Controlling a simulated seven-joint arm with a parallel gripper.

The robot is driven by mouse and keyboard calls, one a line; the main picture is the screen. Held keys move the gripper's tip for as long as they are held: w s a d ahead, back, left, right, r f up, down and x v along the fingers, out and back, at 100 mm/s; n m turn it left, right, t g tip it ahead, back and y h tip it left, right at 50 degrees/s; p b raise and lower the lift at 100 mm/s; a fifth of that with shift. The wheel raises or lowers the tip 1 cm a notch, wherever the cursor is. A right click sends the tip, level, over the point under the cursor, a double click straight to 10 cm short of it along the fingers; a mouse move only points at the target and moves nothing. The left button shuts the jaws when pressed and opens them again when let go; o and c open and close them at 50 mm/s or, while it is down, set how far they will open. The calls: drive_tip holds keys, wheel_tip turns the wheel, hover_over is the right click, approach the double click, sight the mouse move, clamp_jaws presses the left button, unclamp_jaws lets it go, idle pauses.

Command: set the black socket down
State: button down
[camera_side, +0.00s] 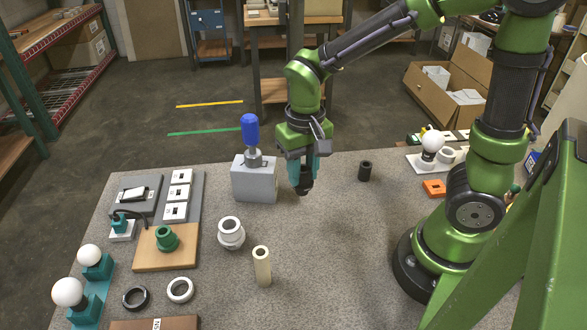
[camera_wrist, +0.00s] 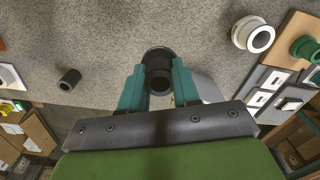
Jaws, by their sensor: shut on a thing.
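My gripper (camera_side: 303,176) is shut on a black socket (camera_wrist: 158,68), which sits between the teal fingers in the wrist view. In the side view the fingers point down beside the grey block, and the socket's dark end (camera_side: 305,189) shows at the fingertips, partly hidden by them. It is low over the grey table (camera_side: 330,260); I cannot tell whether it touches the surface. A second, smaller black cylinder (camera_side: 365,171) stands apart to the right, and it also shows in the wrist view (camera_wrist: 69,79).
A grey block (camera_side: 255,182) with a blue-handled tool (camera_side: 250,132) stands close left of my gripper. A white ringed socket (camera_side: 231,233) and cream tube (camera_side: 262,266) stand nearer the front. A green socket (camera_side: 166,238) is on a wooden board. The table's front right is clear.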

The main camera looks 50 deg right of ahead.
drive_tip(key=shift+s+a+f, duration=0.2)
drive_tip(key=shift+s+f, duration=0.1)
drive_tip(key=shift+f, duration=1.2)
drive_tip(key=shift+s+a+f, duration=0.25)
drive_tip(key=shift+s+f, duration=0.1)
drive_tip(key=shift+f, duration=1.2)
drive_tip(key=shift+s+a+f, duration=0.2)
drive_tip(key=shift+s+f, duration=0.1)
drive_tip(key=shift+f, duration=1.2)
drive_tip(key=shift+f, duration=0.1)
drive_tip(key=c, duration=0.8)
unclamp_jaws()
